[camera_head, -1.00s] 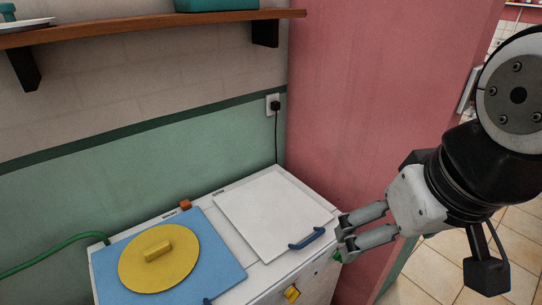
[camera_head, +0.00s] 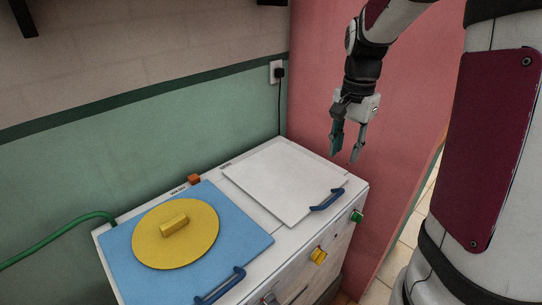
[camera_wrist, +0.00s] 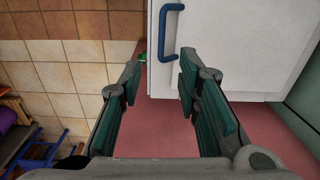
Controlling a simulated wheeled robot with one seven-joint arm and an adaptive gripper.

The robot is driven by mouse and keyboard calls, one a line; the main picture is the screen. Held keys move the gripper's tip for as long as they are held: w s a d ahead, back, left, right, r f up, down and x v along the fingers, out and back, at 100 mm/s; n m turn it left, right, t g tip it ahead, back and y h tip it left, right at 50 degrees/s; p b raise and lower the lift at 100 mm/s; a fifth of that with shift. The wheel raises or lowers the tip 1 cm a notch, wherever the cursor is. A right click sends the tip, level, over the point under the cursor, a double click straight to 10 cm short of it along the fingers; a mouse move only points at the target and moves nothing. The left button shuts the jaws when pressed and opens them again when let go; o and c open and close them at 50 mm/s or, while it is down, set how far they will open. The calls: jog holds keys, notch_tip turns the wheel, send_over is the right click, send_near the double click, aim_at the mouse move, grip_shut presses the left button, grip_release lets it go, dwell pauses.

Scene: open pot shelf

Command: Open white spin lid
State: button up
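The white spin lid (camera_head: 284,180) is a flat square panel on the right half of the white machine's top and lies shut. My gripper (camera_head: 345,156) is open and empty, pointing down above and to the right of the lid's right edge, apart from the handle. It also shows in the wrist view (camera_wrist: 157,85), with its fingers well apart.
A blue lid (camera_head: 258,237) with a round yellow cover (camera_head: 150,240) lies on the left half. The front has a yellow knob (camera_head: 318,256) and a green knob (camera_head: 357,216). A pink wall (camera_head: 310,80) stands close behind and to the right.

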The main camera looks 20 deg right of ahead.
aim_at(334, 197)
jog(key=shift+m, duration=0.3)
jog(key=f, duration=0.5)
jog(key=f+b, duration=0.1)
jog(key=f, duration=0.4)
jog(key=f+b, duration=0.1)
jog(key=f, duration=0.4)
jog(key=shift+w+d, duration=0.1)
jog(key=shift+w, duration=0.3)
grip_shut()
